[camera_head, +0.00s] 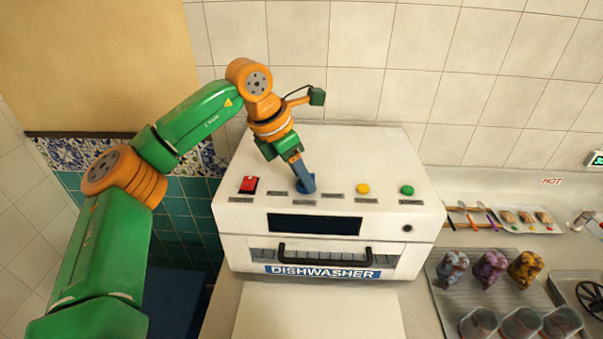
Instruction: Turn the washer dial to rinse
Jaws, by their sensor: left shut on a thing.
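The white washer (330,150), with "DISHWASHER" written on its front, stands against the tiled wall. Its blue dial (306,186) sits on the sloping top panel, between a red switch (249,185) and a yellow button (362,188). My left gripper (301,174) comes down from above and is shut on the dial, and its fingers hide part of it. Small grey labels lie around the dial, but their words are too small to read, so I cannot tell which setting it points to. My right gripper is not in view.
A green button (407,190) is at the panel's right. A black handle (325,255) sticks out in front. A ridged tray (445,300) with colored figures and glasses stands to the right. The counter in front of the washer is clear.

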